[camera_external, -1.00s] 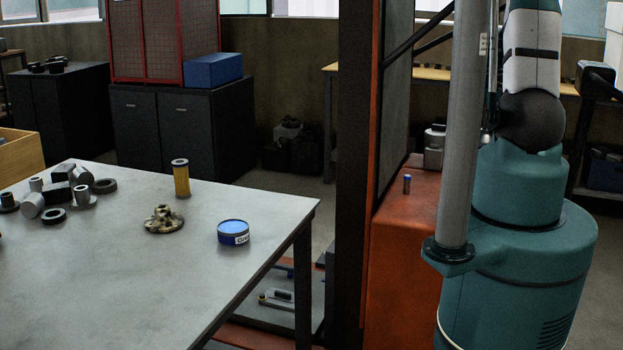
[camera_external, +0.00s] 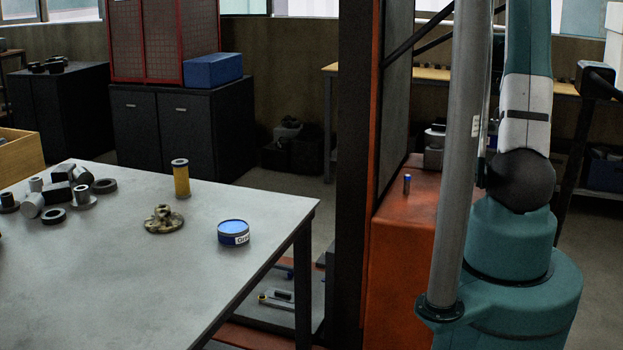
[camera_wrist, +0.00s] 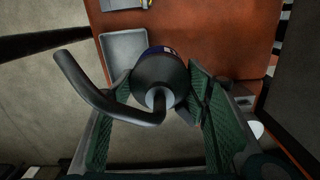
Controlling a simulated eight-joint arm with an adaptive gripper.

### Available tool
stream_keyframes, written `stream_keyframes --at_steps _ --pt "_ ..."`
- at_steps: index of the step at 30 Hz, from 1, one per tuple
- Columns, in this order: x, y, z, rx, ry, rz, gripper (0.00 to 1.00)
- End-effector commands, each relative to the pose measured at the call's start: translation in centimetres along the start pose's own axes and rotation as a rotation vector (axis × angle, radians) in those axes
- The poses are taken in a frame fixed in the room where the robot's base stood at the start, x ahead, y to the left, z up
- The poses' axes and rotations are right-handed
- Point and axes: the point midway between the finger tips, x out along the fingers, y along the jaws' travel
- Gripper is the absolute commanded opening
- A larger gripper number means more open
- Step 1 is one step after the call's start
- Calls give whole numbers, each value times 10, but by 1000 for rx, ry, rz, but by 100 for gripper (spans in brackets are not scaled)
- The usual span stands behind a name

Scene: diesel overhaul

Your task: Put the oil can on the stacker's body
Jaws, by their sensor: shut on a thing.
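The oil can (camera_wrist: 160,75), a dark round body with a curved grey spout or handle, sits between the green-padded fingers of my gripper (camera_wrist: 155,100) in the wrist view. The gripper is shut on it. The stacker's orange-red body (camera_wrist: 215,28) lies below and beyond the can in the wrist view; whether they touch I cannot tell. In the external view, an orange-red body (camera_external: 400,265) stands right of the dark mast, partly hidden by my arm. My gripper and the can are out of that view.
A shallow grey tray (camera_wrist: 122,45) lies beside the can in the wrist view. The grey table (camera_external: 110,270) at left carries a blue tin (camera_external: 233,232), a yellow filter (camera_external: 181,179) and metal parts.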

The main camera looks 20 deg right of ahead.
Motion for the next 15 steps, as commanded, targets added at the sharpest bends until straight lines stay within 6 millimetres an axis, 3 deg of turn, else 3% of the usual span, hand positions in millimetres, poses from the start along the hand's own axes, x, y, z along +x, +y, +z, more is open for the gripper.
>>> stream_keyframes --at_steps 10,15 --pt "9 6 -69 275 0 0 27" --pt "20 -13 -87 423 -1 0 27"
